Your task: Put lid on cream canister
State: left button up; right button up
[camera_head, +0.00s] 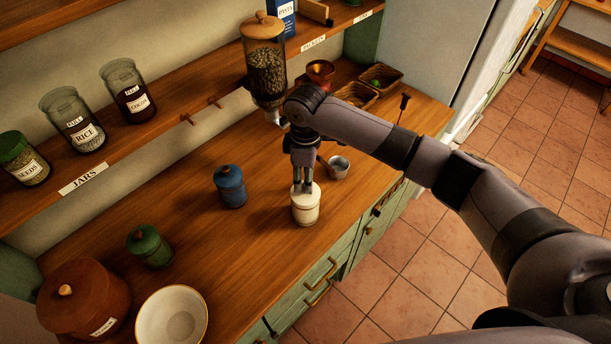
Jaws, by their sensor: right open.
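The cream canister (306,212) stands upright on the wooden counter near its front edge. Its cream lid (313,190) appears to be on its top, partly hidden by my right gripper (303,188). My right gripper points down from above, with its fingertips at the top of the canister. I cannot tell from this view whether the fingers touch the lid or whether the lid sits fully level. My left gripper is not in view.
A blue canister (230,187) and a green canister (149,247) stand to the left. A metal cup (338,167) is close behind on the right. A bean dispenser (266,70) hangs behind. A bowl (172,318) and a brown crock (84,300) stand at lower left.

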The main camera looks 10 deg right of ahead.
jog(key=shift+r, duration=0.55)
jog(key=shift+r, duration=0.15)
notch_tip(320, 180, up, 12)
dwell(0.4)
dwell(1.0)
